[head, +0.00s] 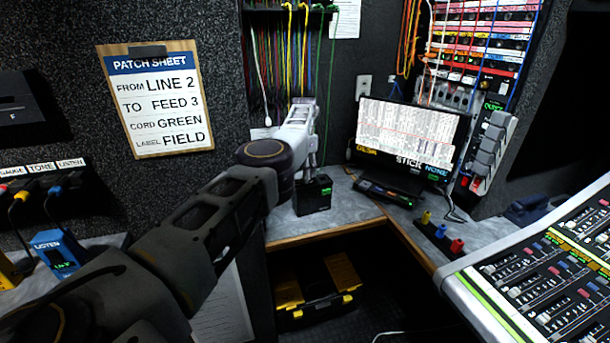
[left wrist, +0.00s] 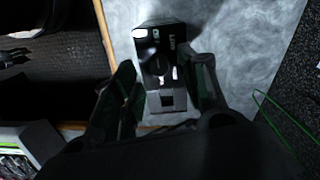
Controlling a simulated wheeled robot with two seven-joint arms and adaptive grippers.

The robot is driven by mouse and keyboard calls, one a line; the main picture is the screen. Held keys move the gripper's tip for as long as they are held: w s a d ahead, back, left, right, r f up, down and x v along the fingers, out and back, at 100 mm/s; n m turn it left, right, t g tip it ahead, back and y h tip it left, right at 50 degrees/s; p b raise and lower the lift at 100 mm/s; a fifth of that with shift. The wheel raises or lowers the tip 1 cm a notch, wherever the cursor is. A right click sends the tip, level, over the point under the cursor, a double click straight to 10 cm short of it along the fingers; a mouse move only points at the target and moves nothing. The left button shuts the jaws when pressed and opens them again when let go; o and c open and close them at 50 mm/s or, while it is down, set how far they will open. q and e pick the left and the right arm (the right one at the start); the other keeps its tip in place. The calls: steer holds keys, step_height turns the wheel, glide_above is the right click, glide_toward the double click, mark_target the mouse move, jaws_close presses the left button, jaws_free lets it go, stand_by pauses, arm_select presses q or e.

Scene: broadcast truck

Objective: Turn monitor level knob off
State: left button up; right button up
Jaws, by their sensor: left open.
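A small black box (head: 314,197) with a green-lit display stands on the grey counter, near its front edge. In the left wrist view the box (left wrist: 164,38) shows a dark round knob (left wrist: 157,66) on its face, with small lit markings above it. The knob's setting is too dark to read. My left gripper (head: 312,160) is just above the box, fingers pointing down. In the left wrist view its open fingers (left wrist: 163,82) are apart on either side of the box, with nothing clearly held. My right gripper is not in view.
A monitor (head: 408,133) stands behind to the right on the counter (head: 345,215). A small strip with coloured plugs (head: 438,232) lies before it. A mixing desk (head: 555,275) fills the lower right. A yellow-and-black toolbox (head: 317,292) sits below the counter.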

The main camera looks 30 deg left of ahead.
arm_select(q)
steer(key=shift+r, duration=2.2)
